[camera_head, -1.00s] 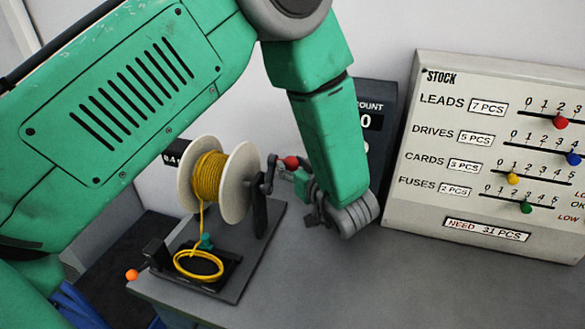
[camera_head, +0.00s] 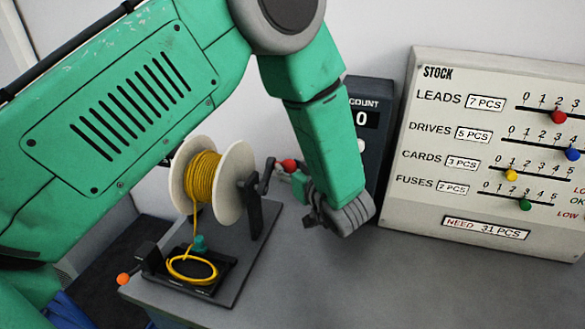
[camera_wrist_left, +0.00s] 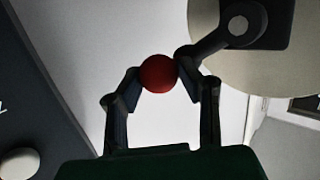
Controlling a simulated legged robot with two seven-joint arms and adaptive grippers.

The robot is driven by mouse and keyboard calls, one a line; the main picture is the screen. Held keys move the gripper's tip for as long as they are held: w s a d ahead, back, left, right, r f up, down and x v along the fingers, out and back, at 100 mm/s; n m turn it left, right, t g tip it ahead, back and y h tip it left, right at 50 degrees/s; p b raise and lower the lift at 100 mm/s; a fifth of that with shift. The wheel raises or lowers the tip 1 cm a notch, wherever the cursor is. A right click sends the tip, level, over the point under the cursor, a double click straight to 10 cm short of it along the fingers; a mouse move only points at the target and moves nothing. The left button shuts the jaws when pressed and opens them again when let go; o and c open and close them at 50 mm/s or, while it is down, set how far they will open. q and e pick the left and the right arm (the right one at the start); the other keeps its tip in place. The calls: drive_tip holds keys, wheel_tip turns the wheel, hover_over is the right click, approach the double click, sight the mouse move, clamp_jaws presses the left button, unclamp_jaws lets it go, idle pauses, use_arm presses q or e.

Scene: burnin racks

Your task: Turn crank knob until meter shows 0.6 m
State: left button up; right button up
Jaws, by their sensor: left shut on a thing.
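The red crank knob (camera_head: 289,165) is on the black crank arm (camera_head: 265,178) at the right side of the cable reel. My left gripper (camera_head: 291,171) is shut on it, coming from the right. In the left wrist view the red knob (camera_wrist_left: 158,73) sits between the two fingers of my left gripper (camera_wrist_left: 157,80). The reel (camera_head: 236,182) has white flanges and yellow cable (camera_head: 204,176) wound on it. A loop of yellow cable (camera_head: 190,281) lies on the black base in front. My right gripper is not in view.
A dark count box (camera_head: 372,95) stands behind my left forearm. A white stock board (camera_head: 440,215) with coloured sliders stands at the right. The grey bench (camera_head: 390,285) is clear at the front right. An orange ball (camera_head: 123,279) sticks out at the bench's left edge.

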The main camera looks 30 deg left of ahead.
use_arm(q)
drive_tip(key=shift+s+f, duration=0.15)
drive_tip(key=shift+s, duration=0.1)
drive_tip(key=shift+w+f+b, duration=0.1)
drive_tip(key=shift+f+b, duration=0.25)
drive_tip(key=shift+f, duration=0.1)
drive_tip(key=shift+w+a+f+b, duration=0.1)
drive_tip(key=shift+w+f+b, duration=0.15)
drive_tip(key=shift+f, duration=0.2)
drive_tip(key=shift+w+a+f+b, duration=0.15)
drive_tip(key=shift+f+b, duration=0.15)
drive_tip(key=shift+f, duration=0.15)
drive_tip(key=shift+d+r, duration=0.1)
wheel_tip(320, 180, down, 2)
drive_tip(key=shift+s+f+b, duration=0.15)
drive_tip(key=shift+f+b, duration=0.1)
drive_tip(key=shift+b, duration=0.5)
